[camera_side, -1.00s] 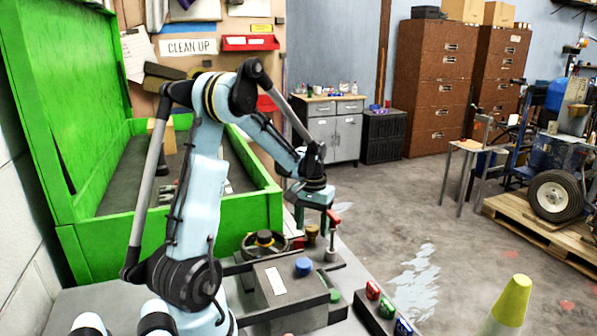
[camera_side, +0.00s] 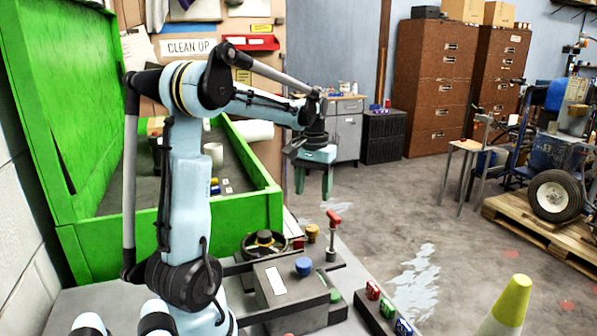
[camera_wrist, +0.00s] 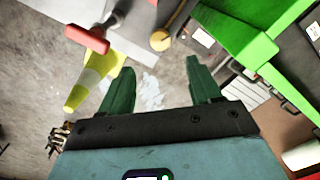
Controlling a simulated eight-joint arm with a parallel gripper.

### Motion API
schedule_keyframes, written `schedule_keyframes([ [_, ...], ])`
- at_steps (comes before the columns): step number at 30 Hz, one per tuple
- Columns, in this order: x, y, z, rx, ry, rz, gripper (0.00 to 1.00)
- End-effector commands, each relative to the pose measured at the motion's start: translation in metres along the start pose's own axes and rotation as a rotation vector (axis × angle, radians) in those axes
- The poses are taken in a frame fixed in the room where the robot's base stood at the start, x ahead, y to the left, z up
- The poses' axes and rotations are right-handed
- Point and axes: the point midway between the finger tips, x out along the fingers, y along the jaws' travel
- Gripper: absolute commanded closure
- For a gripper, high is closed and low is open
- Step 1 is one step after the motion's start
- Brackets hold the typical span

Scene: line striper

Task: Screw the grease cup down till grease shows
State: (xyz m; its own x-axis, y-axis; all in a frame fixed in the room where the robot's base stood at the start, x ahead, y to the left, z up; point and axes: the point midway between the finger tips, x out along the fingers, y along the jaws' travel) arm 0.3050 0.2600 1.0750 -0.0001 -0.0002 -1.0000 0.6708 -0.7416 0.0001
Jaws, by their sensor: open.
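The grease cup appears to be the small brass-coloured round cap (camera_side: 312,233) beside the red-handled lever (camera_side: 333,219) at the back of the machine. In the wrist view a brass cap (camera_wrist: 160,40) shows beyond and between my fingertips. My gripper (camera_side: 313,192) is open and empty, pointing down, clear above the brass cap and not touching it. Its two green fingers stand wide apart in the wrist view (camera_wrist: 158,66). I cannot see any grease, and the cup's thread is hidden.
The red handle (camera_wrist: 87,38) stands close to the brass cap. A dark handwheel (camera_side: 264,244), a grey box (camera_side: 290,287) and a blue knob (camera_side: 303,266) are nearby. The open green bin (camera_side: 262,215) lies left. A yellow-topped cone (camera_side: 513,298) stands right. Air around my gripper is clear.

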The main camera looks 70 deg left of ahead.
Motion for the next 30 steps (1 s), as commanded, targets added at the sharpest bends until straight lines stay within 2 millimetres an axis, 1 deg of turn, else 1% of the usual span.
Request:
schedule_keyframes([
  [3, -0.011, 0.000, 0.000, 0.000, 0.000, 0.000, 0.37],
  [6, -0.015, 0.000, 0.000, 0.000, 0.000, 0.000, 0.37],
  [16, -0.016, 0.000, 0.000, 0.000, 0.000, 0.000, 0.37],
  [19, -0.017, 0.005, 0.003, 0.013, 0.010, 0.000, 0.37],
  [20, -0.018, 0.009, 0.004, 0.024, 0.017, 0.001, 0.37],
  [23, -0.021, 0.030, 0.016, 0.081, 0.061, 0.004, 0.37],
  [26, -0.024, 0.059, 0.035, 0.169, 0.133, 0.014, 0.37],
  [27, -0.025, 0.072, 0.045, 0.208, 0.165, 0.021, 0.37],
  [30, -0.025, 0.100, 0.069, 0.304, 0.246, 0.042, 0.37],
])
